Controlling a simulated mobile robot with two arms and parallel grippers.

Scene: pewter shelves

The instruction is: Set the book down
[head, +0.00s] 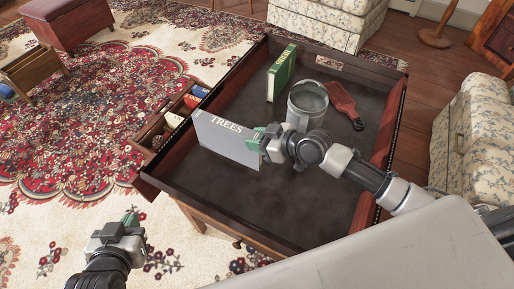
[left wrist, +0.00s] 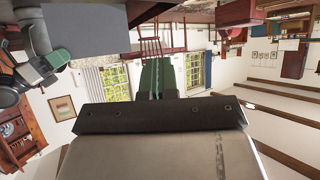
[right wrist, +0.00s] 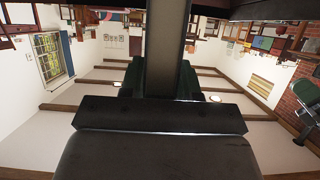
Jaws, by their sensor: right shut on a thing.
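A grey book (head: 226,142) with "TREES" along its top is held on edge over the left part of the dark tabletop (head: 290,205). My right gripper (head: 262,143) is shut on its right end. I cannot tell whether its lower edge touches the table. In the right wrist view the book (right wrist: 166,45) shows as a grey slab between the fingers. It also hangs at the top left of the left wrist view (left wrist: 85,28). My left gripper (head: 128,222) is off the table at the lower left, its fingers together and empty (left wrist: 172,78).
On the tabletop stand a green book (head: 281,74) and a metal canister (head: 306,106), with a red brush-like thing (head: 345,101) at the right. A raised rim (head: 230,215) surrounds the top. A side compartment (head: 172,120) holds small items. The front of the top is clear.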

